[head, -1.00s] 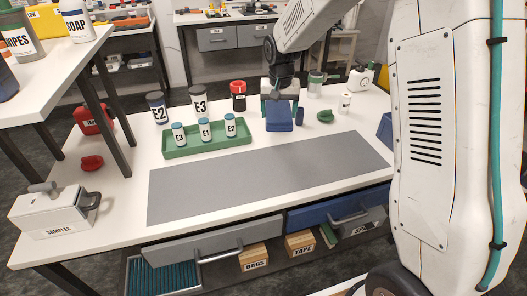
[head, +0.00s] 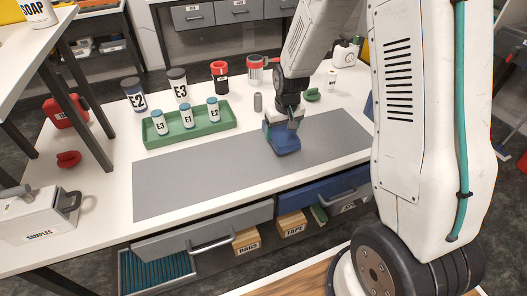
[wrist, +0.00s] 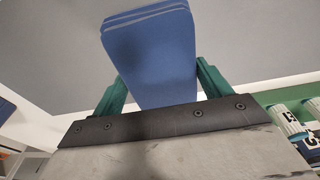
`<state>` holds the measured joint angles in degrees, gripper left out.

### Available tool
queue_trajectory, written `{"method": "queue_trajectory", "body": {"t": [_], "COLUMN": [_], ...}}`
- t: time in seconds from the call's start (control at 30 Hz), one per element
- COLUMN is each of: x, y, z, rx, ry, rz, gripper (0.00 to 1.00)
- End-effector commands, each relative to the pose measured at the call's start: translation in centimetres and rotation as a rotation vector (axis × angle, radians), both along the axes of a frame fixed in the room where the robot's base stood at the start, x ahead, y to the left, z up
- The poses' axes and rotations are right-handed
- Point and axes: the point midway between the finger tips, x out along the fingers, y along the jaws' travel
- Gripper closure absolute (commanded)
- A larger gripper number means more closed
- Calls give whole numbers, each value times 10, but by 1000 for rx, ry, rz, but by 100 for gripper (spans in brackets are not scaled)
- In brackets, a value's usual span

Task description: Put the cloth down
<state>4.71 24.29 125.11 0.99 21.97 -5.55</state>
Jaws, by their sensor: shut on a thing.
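A folded blue cloth (head: 284,146) is between the fingers of my gripper (head: 283,123), over the right half of the grey mat (head: 200,178) on the white bench. I cannot tell whether its lower end touches the mat. In the wrist view, the cloth (wrist: 150,50) sticks out past the two green fingers of my gripper (wrist: 160,88), with the grey mat (wrist: 245,40) behind it. The fingers are closed on the cloth from both sides.
A green tray (head: 190,136) with small jars E3, E1 and E2 stands left behind the mat. Large jars E2 (head: 134,95) and E3 (head: 178,86) and a red-topped jar (head: 220,77) stand behind it. A grey cylinder (head: 258,103) stands near my gripper. The mat's left part is bare.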

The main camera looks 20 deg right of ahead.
Motion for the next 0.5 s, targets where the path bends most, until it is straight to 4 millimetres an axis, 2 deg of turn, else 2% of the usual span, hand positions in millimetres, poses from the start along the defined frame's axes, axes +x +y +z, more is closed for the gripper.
{"method": "queue_trajectory", "body": {"t": [0.03, 0.2, 0.5], "x": [-5, -19, -28], "y": [15, 50, 74], "z": [-1, -5, -7], "rx": [0, 0, 0], "ry": [0, 0, 0], "rz": [7, 6, 3], "gripper": [45, 45, 45]}}
